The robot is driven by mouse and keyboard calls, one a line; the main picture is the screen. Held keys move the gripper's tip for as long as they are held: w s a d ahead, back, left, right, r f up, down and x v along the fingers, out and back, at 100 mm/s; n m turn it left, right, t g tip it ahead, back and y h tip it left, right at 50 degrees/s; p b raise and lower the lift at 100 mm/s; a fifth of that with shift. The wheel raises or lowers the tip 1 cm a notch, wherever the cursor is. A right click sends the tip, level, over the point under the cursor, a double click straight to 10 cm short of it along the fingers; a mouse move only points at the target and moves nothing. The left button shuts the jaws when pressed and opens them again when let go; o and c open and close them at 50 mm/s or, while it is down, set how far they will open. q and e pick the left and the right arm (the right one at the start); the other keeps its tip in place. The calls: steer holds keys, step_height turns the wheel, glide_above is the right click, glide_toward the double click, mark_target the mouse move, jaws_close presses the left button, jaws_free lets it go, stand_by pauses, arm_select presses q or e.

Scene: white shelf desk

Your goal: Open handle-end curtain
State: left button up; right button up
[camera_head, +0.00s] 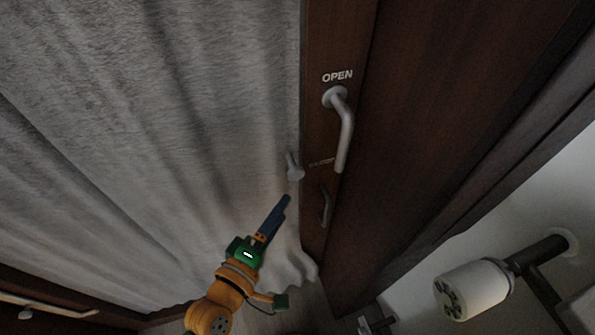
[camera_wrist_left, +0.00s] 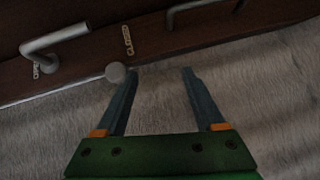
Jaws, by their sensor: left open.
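A grey pleated curtain (camera_head: 150,120) covers the left and middle of the head view. It also fills the lower part of the left wrist view (camera_wrist_left: 285,90). A small grey knob-like handle (camera_head: 294,168) sits at the curtain's right edge, beside the dark wooden post. In the left wrist view the round end of the handle (camera_wrist_left: 116,72) shows close to the left fingertip. My left gripper (camera_head: 285,200) is open, in front of the curtain and just below the handle. The handle is not between its fingers (camera_wrist_left: 160,72). My right gripper is not in view.
A dark wooden post (camera_head: 318,210) carries a bent metal lever (camera_head: 345,130) under the word OPEN, and a smaller pull (camera_head: 325,205) lower down. A white roll (camera_head: 472,290) on a wall holder is at lower right.

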mark_target(293, 177)
arm_select(q)
step_height(293, 177, up, 6)
steer(key=n+t+h, duration=0.1)
steer(key=p+x, duration=0.1)
steer(key=x, duration=0.6)
steer(key=shift+s+d, duration=0.1)
steer(key=shift+d, duration=0.05)
steer(key=shift+s, duration=0.1)
jaws_close()
stand_by(0.8)
